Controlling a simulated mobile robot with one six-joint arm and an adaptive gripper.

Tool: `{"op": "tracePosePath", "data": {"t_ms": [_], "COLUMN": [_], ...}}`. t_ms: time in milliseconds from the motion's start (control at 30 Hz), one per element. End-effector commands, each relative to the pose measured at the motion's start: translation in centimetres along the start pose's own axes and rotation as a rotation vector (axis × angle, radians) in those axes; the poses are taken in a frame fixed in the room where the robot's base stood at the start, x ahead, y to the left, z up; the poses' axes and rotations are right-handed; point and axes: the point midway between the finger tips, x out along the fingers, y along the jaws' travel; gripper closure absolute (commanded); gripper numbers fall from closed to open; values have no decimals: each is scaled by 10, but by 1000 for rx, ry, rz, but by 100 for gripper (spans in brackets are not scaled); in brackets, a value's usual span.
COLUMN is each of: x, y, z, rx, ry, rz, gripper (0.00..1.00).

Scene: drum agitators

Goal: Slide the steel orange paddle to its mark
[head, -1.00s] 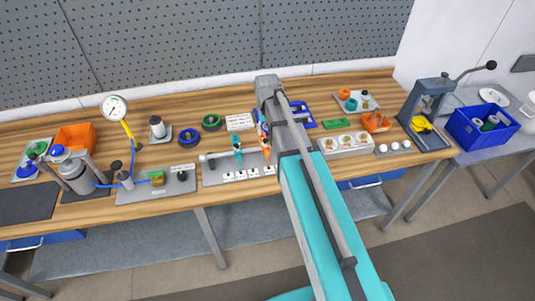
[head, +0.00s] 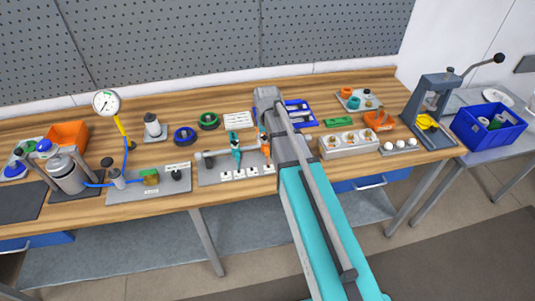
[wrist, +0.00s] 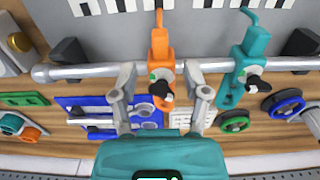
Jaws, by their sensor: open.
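The orange paddle (wrist: 160,60) hangs on a steel rod (wrist: 85,71) that runs across the wrist view, with a dark knob and a small green spot on its body. My gripper (wrist: 161,78) is open, one finger on each side of the orange paddle, with visible gaps. A teal paddle (wrist: 240,66) is on the same rod, to the right in the wrist view. In the head view the orange paddle (head: 264,140) is partly hidden by my arm, and the teal paddle (head: 235,147) is left of it. I cannot tell which mark is the orange paddle's.
The rod's grey base plate (head: 208,176) carries several white marked blocks (head: 240,174) along its front. Dark rod supports (wrist: 66,52) stand at the ends. Green (head: 209,121) and blue (head: 186,136) rings lie behind the plate. A blue tray (wrist: 85,103) lies near my left finger in the wrist view.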

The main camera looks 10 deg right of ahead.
Motion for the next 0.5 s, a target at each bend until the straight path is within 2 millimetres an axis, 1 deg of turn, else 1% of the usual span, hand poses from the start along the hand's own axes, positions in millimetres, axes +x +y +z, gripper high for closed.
{"op": "tracePosePath", "data": {"t_ms": [33, 500], "x": [8, 42], "y": [0, -1], "z": [0, 0], "rx": [0, -1], "ry": [0, 0], "rz": [0, 0], "gripper": [40, 40]}}
